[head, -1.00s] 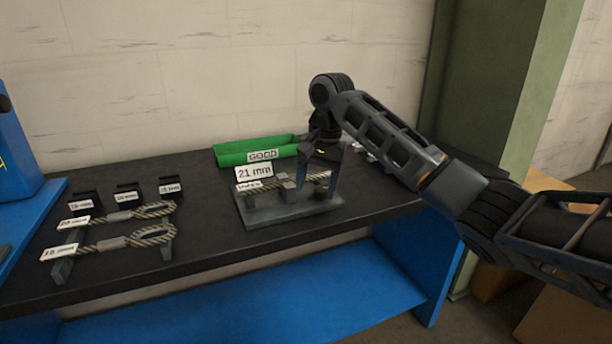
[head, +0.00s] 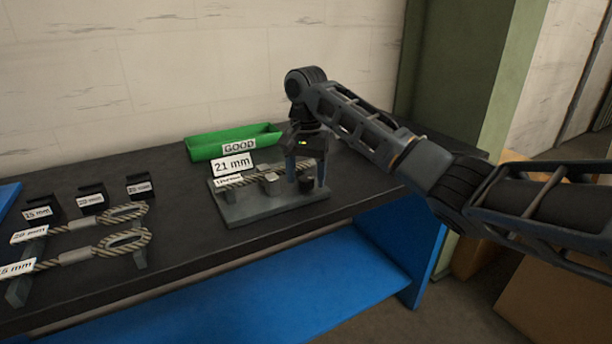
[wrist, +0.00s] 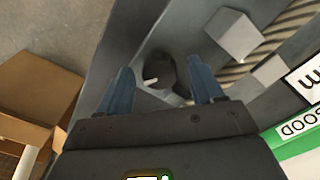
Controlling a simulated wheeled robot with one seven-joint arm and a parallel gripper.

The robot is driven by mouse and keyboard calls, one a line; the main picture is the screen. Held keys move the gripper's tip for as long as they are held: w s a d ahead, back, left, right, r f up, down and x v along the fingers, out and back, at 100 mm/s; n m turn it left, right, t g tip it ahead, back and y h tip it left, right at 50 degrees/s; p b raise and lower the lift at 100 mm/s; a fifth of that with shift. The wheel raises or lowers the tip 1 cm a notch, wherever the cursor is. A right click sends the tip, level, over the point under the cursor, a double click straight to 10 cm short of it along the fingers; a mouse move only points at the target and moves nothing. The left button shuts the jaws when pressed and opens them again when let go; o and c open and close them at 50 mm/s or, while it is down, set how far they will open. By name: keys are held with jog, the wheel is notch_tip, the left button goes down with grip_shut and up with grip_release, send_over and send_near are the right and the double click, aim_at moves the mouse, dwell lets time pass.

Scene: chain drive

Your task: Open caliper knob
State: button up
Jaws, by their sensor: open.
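The caliper fixture is a grey plate (head: 245,212) on the dark bench, with a "21 mm" sign (head: 233,164) at its back. A twisted rope (head: 240,182) and a light grey block (head: 269,183) lie across it. The knob (head: 307,185) is a short dark cylinder at the plate's right end. It also shows in the wrist view (wrist: 158,72), with a small light mark on it. My gripper (head: 306,181) points down, open, with its blue fingers on either side of the knob. Whether they touch it cannot be told.
A green tray (head: 205,150) marked "GOOD" stands behind the fixture. At left are rope loops (head: 125,238) on stands and several small black labelled blocks (head: 90,200). The bench (head: 170,215) is clear between these and the fixture. A cardboard box (wrist: 35,90) is below.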

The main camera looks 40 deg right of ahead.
jog(key=c, duration=1.1)
jog(key=shift+o, duration=0.2)
jog(key=shift+r+p, duration=0.1)
jog(key=shift+p, duration=0.3)
